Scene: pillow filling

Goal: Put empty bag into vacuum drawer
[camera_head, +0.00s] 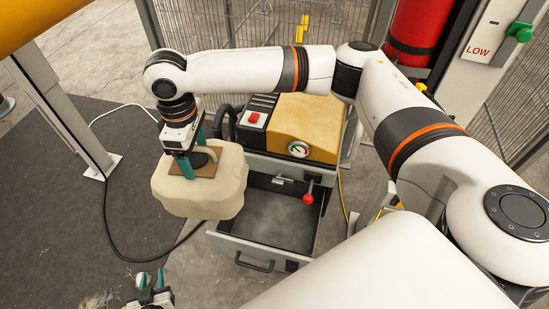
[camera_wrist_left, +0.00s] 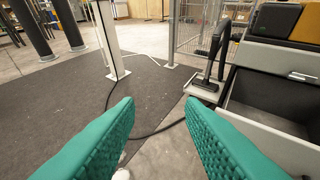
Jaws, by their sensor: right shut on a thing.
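The bag (camera_head: 205,192) is a plump cream block-like shape with a brown patch on top. My right gripper (camera_head: 193,155) is shut on the bag at that patch, and the bag hangs upright left of the drawer. The vacuum drawer (camera_head: 270,243) is pulled open and looks empty, with a dark inside and a front handle. It also shows at the right of the left wrist view (camera_wrist_left: 282,139). My left gripper (camera_head: 150,284) is low at the bottom left, open with nothing between its teal fingers, which also show in the left wrist view (camera_wrist_left: 160,125).
Above the drawer is a yellow-topped machine (camera_head: 308,120) with a gauge, red switch and red-knobbed lever (camera_head: 308,197). A black hose (camera_head: 222,120) stands beside it. A metal post (camera_head: 65,110) is at the left, with dark floor matting around it. A fence stands behind.

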